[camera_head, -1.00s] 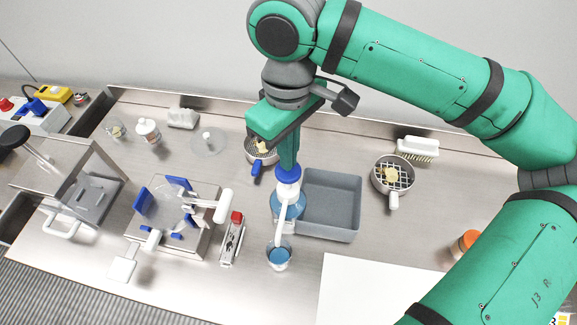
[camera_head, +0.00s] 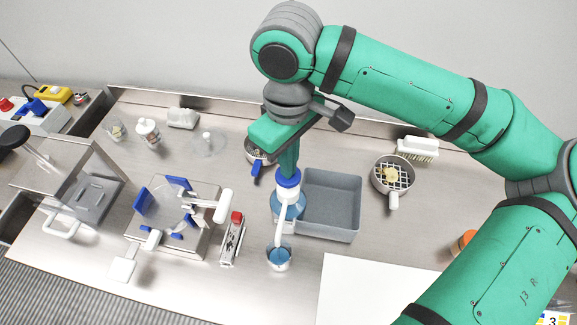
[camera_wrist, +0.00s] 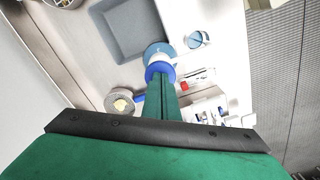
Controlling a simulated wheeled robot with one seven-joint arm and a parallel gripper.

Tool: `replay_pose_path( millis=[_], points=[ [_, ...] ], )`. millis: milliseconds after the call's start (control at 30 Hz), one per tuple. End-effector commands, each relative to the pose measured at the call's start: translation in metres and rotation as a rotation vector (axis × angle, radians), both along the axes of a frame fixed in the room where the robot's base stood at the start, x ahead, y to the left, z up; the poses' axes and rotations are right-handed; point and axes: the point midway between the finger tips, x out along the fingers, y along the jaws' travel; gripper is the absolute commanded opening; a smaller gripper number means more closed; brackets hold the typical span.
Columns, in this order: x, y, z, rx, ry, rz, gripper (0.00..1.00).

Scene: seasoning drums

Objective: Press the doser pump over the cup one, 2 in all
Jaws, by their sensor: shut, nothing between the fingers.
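The doser bottle (camera_head: 283,207) holds blue liquid and stands upright beside the grey tray. Its blue pump head (camera_head: 288,179) is on top, and its white spout (camera_head: 281,232) reaches over a clear cup (camera_head: 279,257) with blue liquid in it. My gripper (camera_head: 288,167) is shut and empty, pointing down with its fingertips at the top of the pump head, seemingly touching it. In the wrist view the fingertips (camera_wrist: 161,84) meet the blue pump head (camera_wrist: 160,70), and the cup (camera_wrist: 198,39) shows beyond it. The fingers hide part of the pump top.
A grey tray (camera_head: 352,206) stands close at the right of the bottle. A pan with a blue handle (camera_head: 257,167) is behind it. A red-and-white tool (camera_head: 232,240) and a blue-and-white fixture (camera_head: 172,215) are at the left. A strainer pan (camera_head: 392,176) stands at the right.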

Motion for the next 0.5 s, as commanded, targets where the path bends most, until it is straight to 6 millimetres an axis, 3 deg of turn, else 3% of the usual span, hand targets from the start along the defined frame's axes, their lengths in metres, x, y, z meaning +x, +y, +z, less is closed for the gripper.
replay_pose_path(
  millis=[200, 500],
  points=[
    [-0.0003, 0.0001, -0.0095, 0.0, 0.001, 0.001, 0.0],
    [-0.0001, 0.0001, -0.0066, 0.0, 0.001, 0.001, 0.0]
  ],
)
